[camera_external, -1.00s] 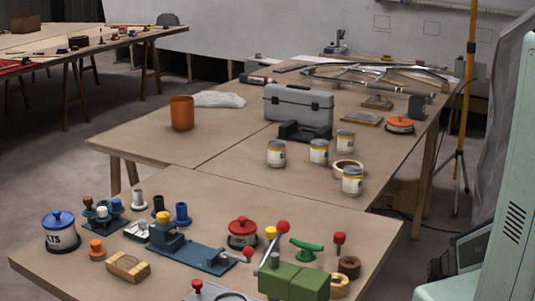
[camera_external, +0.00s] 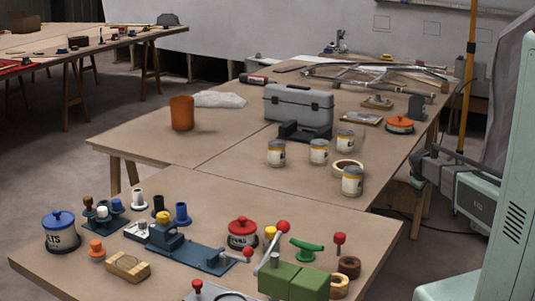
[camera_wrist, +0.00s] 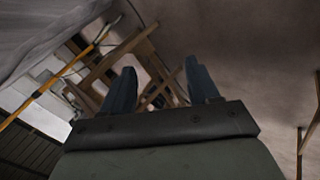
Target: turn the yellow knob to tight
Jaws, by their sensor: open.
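A yellow knob (camera_external: 163,217) tops a blue fixture on the near table. A second yellow cap (camera_external: 271,232) stands farther right, beside the red-lidded pot; I cannot tell which one the task means. No mark for tight is legible. My gripper (camera_external: 424,166) is at the right, beyond the table's right edge, far from both. In the wrist view my gripper (camera_wrist: 160,68) is open with nothing between its fingers. That view shows floor, table legs and a yellow pole, and no knob.
A lever with a red ball (camera_external: 283,227) rises above a green block (camera_external: 294,280). A blue-lidded pot (camera_external: 60,231) stands at the left. Several cans, a tape roll (camera_external: 348,167) and a grey toolbox (camera_external: 298,108) occupy the farther table. A yellow pole (camera_external: 468,80) stands behind my arm.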

